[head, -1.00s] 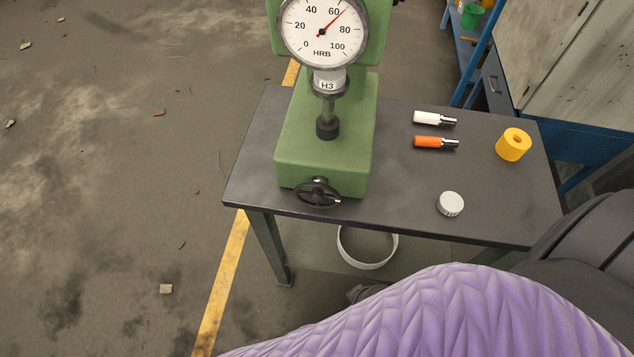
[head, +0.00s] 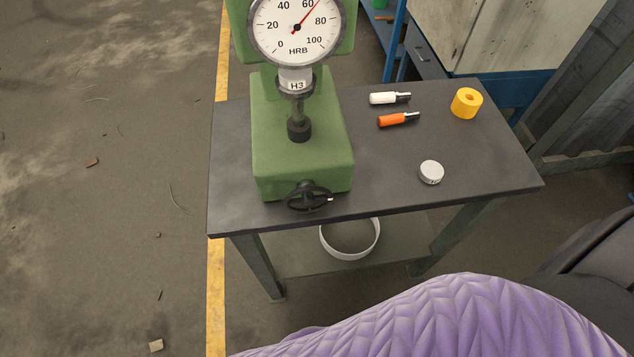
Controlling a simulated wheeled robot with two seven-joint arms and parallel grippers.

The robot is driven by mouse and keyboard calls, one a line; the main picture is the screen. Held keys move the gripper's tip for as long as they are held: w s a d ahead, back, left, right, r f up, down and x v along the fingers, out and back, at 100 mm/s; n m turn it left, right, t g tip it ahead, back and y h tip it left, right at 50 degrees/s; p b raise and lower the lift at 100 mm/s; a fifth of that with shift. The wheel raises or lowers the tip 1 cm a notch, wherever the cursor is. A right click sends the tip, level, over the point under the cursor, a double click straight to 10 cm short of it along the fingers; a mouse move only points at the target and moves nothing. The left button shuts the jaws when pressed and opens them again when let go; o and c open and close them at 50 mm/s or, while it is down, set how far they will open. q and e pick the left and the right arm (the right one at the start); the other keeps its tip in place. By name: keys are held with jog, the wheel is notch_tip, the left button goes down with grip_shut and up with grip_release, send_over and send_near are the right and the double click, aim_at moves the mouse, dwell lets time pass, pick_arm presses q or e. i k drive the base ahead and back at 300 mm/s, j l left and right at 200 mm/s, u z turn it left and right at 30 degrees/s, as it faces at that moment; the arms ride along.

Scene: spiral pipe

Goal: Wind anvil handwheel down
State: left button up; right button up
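The green hardness tester (head: 300,165) stands at the left part of the dark table. Its black anvil handwheel (head: 309,196) sits low on the front face, near the table's front edge. The dark anvil (head: 299,129) stands upright on the green base below the holder marked H3 (head: 296,82). The round HRB dial (head: 297,28) has its red needle pointing up and right, a little past 60. Neither of my grippers shows in the head view, and nothing touches the handwheel.
A white bowl (head: 350,239) sits on the lower shelf. My purple padded body covers the bottom right.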

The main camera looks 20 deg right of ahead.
aim_at(308, 198)
jog(key=j+z, duration=0.3)
jog(key=z, duration=0.15)
jog(key=j+z, duration=0.65)
jog(key=z, duration=0.25)
jog(key=k+j+z, duration=0.1)
jog(key=j+z, duration=0.2)
jog(key=z, duration=0.15)
jog(key=k+j+z, duration=0.15)
jog(key=z, duration=0.3)
jog(key=j, duration=0.1)
